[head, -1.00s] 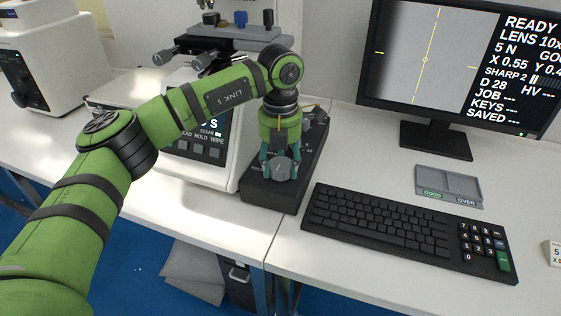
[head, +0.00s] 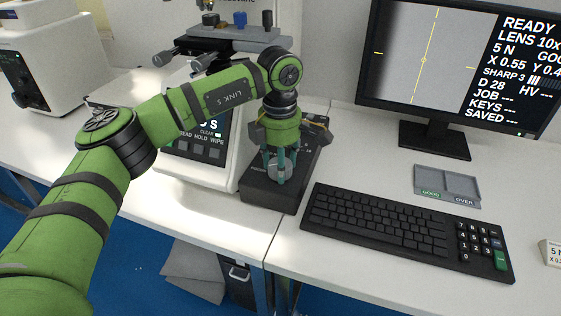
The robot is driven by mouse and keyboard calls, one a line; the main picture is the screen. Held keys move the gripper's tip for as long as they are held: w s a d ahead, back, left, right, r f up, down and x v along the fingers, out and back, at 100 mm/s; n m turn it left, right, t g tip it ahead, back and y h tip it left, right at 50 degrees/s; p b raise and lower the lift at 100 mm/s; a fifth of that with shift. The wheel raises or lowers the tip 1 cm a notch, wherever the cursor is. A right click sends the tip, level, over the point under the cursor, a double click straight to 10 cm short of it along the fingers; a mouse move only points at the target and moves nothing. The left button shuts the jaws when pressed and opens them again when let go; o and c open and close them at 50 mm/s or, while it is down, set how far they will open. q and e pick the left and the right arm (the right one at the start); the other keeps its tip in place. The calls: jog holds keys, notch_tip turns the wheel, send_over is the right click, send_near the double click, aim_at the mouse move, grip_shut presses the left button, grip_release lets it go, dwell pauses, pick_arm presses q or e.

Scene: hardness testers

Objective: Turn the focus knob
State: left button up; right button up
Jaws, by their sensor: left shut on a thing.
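The focus knob (head: 272,172) is a grey round knob on top of a black control box (head: 262,197), in the middle of the head view. My left gripper (head: 276,177) points down over it, with its teal fingers shut around the knob. The fingers and wrist hide part of the knob and the back of the box. The monitor (head: 440,60) shows a grey picture with a yellow cross line and text that includes READY and SHARP 3. My right gripper is not in view.
A black keyboard (head: 385,225) lies right of the box, close to it. A grey two-part tray (head: 447,184) marked GOOD and OVER lies behind the keyboard. The white tester (head: 190,170) stands left of the box. The table front edge is near.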

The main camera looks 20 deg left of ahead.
pick_arm(q)
jog(key=m, duration=0.3)
jog(key=shift+s+a+f+m, duration=0.1)
jog(key=shift+a+f+m, duration=0.1)
jog(key=shift+m, duration=0.1)
jog(key=m, duration=0.4)
jog(key=shift+m, duration=0.3)
jog(key=m, duration=0.3)
jog(key=shift+m+p, duration=0.3)
jog(key=m, duration=0.3)
jog(key=shift+r+m, duration=0.1)
jog(key=shift+m, duration=0.2)
jog(key=m, duration=0.3)
jog(key=shift+m, duration=0.3)
jog(key=shift+d+r+m, duration=0.1)
jog(key=shift+m, duration=0.8)
jog(key=m, duration=0.3)
jog(key=shift+w+m, duration=0.2)
jog(key=shift+m, duration=0.1)
jog(key=shift+d+r+m, duration=0.1)
jog(key=shift+d+m, duration=0.05)
jog(key=shift+m, duration=1.85)
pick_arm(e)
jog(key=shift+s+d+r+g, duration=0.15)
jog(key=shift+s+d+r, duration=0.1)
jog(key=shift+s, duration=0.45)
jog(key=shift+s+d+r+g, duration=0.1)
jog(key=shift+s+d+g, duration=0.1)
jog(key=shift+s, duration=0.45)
